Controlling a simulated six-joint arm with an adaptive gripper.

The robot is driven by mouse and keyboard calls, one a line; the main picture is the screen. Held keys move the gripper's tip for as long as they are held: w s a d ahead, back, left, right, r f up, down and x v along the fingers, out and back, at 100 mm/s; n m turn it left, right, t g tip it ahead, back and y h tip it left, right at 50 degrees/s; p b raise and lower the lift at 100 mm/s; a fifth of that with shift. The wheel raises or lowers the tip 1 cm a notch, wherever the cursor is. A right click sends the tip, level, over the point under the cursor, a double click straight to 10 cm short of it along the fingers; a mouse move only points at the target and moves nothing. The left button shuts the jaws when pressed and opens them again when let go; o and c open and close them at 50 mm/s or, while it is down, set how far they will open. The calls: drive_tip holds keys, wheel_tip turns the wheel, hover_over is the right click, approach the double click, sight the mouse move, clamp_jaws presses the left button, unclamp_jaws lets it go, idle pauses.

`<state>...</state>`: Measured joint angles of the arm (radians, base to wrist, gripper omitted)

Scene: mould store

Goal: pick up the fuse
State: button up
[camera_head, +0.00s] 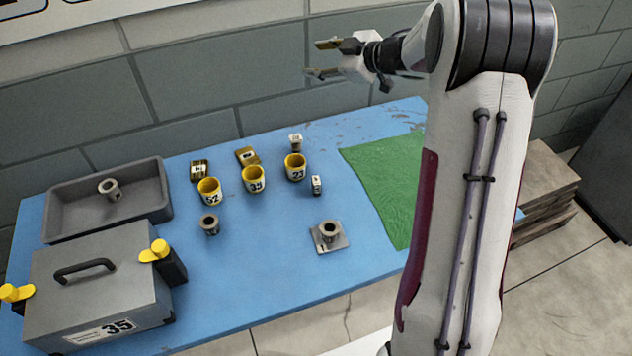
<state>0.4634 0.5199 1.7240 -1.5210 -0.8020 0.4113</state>
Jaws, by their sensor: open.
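Two small whitish pieces stand on the blue table (270,290), and I cannot tell for sure which is the fuse. One, a pale block with a dark mark (316,185), stands just below the right yellow cup. The other, a pale piece with a grey top (295,142), stands behind that cup near the back edge. My gripper (321,58) is open and empty, pointing left. It appears high in the picture in front of the wall, apart from everything on the table.
Yellow numbered cups (252,179) and brassy blocks (247,156) stand mid-table. A grey tray (60,222) holding a bushing and a handled case (95,290) fill the left. A green mat (390,180) lies bare.

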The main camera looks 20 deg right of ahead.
drive_tip(key=s+f+n+g+y, duration=0.3)
drive_tip(key=s+f+g+y, duration=0.15)
drive_tip(key=f, duration=0.75)
drive_tip(key=n+g+y, duration=0.1)
drive_tip(key=g+y, duration=0.2)
drive_tip(key=g, duration=0.2)
approach(316, 186)
drive_tip(key=w, duration=0.1)
drive_tip(key=w+f, duration=0.1)
drive_tip(key=w+a, duration=0.1)
drive_tip(key=shift+f, duration=0.3)
drive_tip(key=shift+a, duration=0.1)
drive_tip(key=shift+x, duration=1.2)
drive_tip(key=shift+a, duration=0.1)
